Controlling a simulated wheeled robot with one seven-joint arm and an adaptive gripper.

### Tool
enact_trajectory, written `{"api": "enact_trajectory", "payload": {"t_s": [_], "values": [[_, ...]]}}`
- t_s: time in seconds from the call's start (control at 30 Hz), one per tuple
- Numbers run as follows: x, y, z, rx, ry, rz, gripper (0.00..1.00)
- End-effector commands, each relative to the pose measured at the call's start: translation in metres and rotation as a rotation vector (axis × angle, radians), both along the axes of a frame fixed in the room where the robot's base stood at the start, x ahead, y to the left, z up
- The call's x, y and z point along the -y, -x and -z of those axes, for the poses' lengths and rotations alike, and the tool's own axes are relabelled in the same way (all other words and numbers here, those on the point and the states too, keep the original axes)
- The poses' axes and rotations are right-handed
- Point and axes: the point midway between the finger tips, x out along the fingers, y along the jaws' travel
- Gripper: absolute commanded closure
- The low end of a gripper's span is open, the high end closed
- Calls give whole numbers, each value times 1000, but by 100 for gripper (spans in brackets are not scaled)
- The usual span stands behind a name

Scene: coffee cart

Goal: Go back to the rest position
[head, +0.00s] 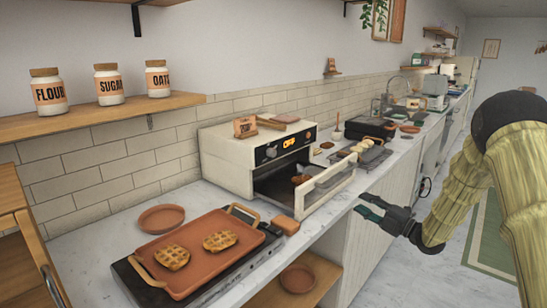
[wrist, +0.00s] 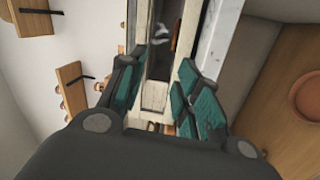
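My gripper (head: 372,207) is in front of the counter, to the right of the toaster oven (head: 228,165). Its dark fingers with teal pads are spread apart. In the wrist view, my gripper (wrist: 155,98) has nothing between its fingers, and the pale oven front shows beyond the gap. My arm comes in from the right side of the head view, over the floor.
The oven door is open, with food inside. A terracotta tray (head: 180,282) with two waffles sits on a dark hob at the front left. A terracotta plate (head: 161,218) lies behind it. Farther along are pastries on dark trays. The aisle floor (head: 400,270) is clear.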

Motion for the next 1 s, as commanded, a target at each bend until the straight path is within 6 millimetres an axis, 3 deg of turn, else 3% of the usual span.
{"api": "enact_trajectory", "payload": {"t_s": [0.1,0.27,0.47,0.7,0.87,1.0], "values": [[-23,14,61,-210,-101,77,67],[-49,48,143,-498,-243,205,67],[-76,114,235,-830,-391,380,67],[-102,220,321,-1186,-534,619,67],[-116,302,361,-1394,-607,800,67],[-125,379,384,-1556,-657,976,67]]}}
